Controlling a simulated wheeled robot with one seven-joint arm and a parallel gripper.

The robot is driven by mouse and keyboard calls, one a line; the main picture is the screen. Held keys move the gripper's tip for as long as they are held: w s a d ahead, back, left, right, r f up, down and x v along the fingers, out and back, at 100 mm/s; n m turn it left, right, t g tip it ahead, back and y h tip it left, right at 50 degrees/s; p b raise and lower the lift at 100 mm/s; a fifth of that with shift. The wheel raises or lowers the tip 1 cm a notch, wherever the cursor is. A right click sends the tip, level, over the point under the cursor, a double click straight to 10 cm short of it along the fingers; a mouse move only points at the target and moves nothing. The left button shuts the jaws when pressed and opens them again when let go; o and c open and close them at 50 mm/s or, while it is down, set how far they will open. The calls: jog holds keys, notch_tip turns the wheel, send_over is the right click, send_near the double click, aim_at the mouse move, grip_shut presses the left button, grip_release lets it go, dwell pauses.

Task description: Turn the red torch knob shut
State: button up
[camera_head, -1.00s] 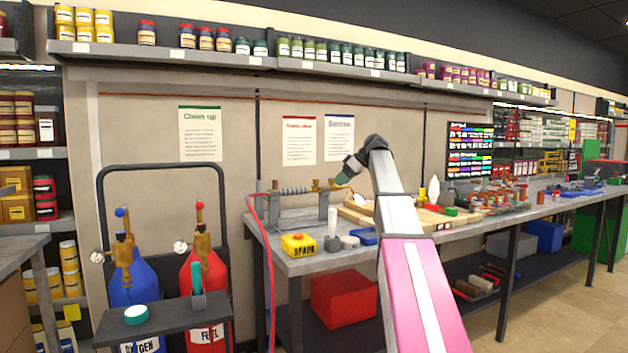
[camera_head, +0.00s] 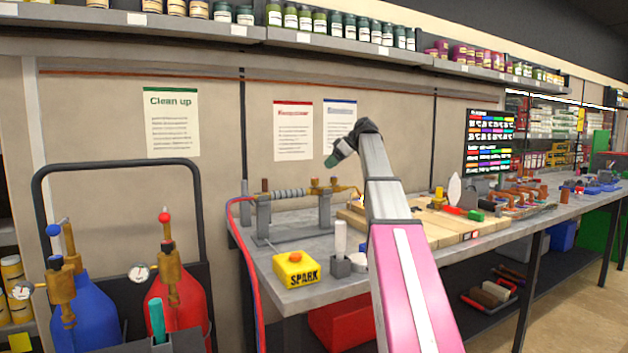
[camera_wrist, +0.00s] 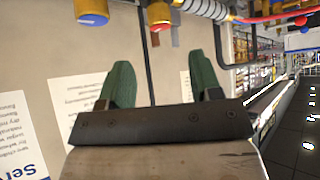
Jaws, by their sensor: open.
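I cannot tell in the head view which knob is the red one. My gripper (camera_head: 333,161), with green fingers, is raised above and near the right end of the torch, touching nothing. In the wrist view, seen upside down, my gripper (camera_wrist: 165,80) is open and empty, its two fingers apart.
A yellow SPARK box (camera_head: 295,269) and a grey holder with a white rod (camera_head: 341,245) stand in front of the torch. Red and blue hoses (camera_head: 233,240) hang off the bench's left end. Blue and red gas cylinders (camera_head: 178,300) stand at left. A wooden board (camera_head: 440,228) lies to the right.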

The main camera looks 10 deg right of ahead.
aim_at(315, 179)
jog(key=x, duration=0.9)
jog(key=shift+w+a+f, duration=0.2)
jog(key=shift+f, duration=0.1)
jog(key=c, duration=0.9)
